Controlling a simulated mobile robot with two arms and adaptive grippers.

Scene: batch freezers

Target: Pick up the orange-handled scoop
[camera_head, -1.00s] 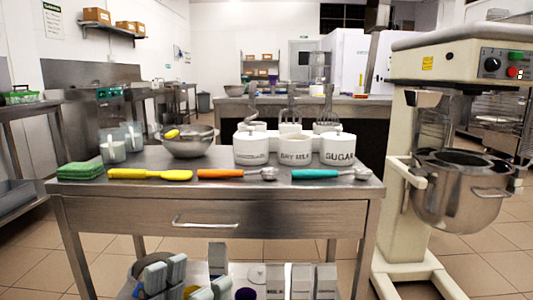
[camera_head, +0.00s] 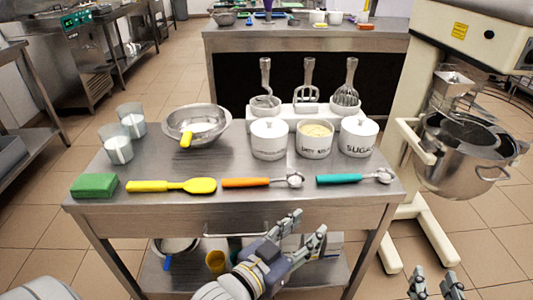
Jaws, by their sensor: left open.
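The orange-handled scoop (camera_head: 246,183) lies flat near the front edge of the steel table (camera_head: 160,212), with its metal head to the right. A yellow spatula (camera_head: 172,186) lies to its left and a teal-handled scoop (camera_head: 350,178) to its right. My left gripper (camera_head: 307,224) is open and empty in front of the table, below and a little right of the orange scoop in the picture, apart from it. My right gripper (camera_head: 435,276) is at the bottom right edge with its fingers apart, partly cut off and far from the scoop.
Behind the scoop stand white canisters (camera_head: 269,139), a whisk holder (camera_head: 290,112), a metal bowl (camera_head: 197,125) and glass cups (camera_head: 118,149). A green sponge (camera_head: 94,185) lies at the left. A mixer bowl (camera_head: 462,155) stands right of the table. A drawer handle (camera_head: 237,229) juts below the tabletop.

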